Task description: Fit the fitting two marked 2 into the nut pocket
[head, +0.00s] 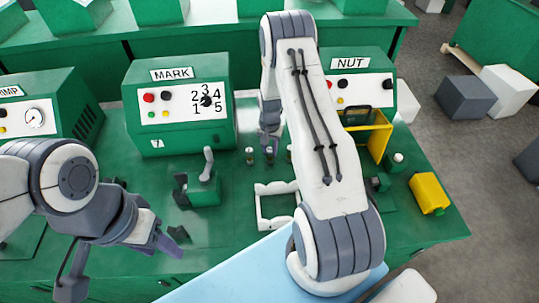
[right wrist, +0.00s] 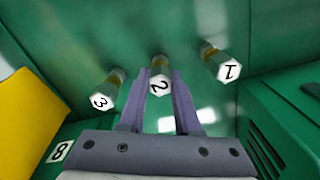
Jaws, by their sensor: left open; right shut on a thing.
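The fitting marked 2 (right wrist: 160,84) is the middle one of three brass-coloured fittings with white hexagonal ends. My right gripper (right wrist: 160,75) is shut on it, one finger on each side. In the head view my right gripper (head: 269,137) is at the row of fittings behind the white frame, partly hidden by its arm. My left gripper (head: 172,243) is open and empty over the front of the bench. The machine labelled NUT (head: 378,98) stands at the back right, partly hidden by my right arm. I cannot make out the nut pocket.
Fittings marked 3 (right wrist: 103,99) and 1 (right wrist: 227,70) stand close on either side. The MARK machine (head: 178,107) is behind left. A green lever fixture (head: 204,190), a white frame (head: 262,213), a yellow bin (head: 381,143) and a yellow block (head: 429,193) also occupy the bench.

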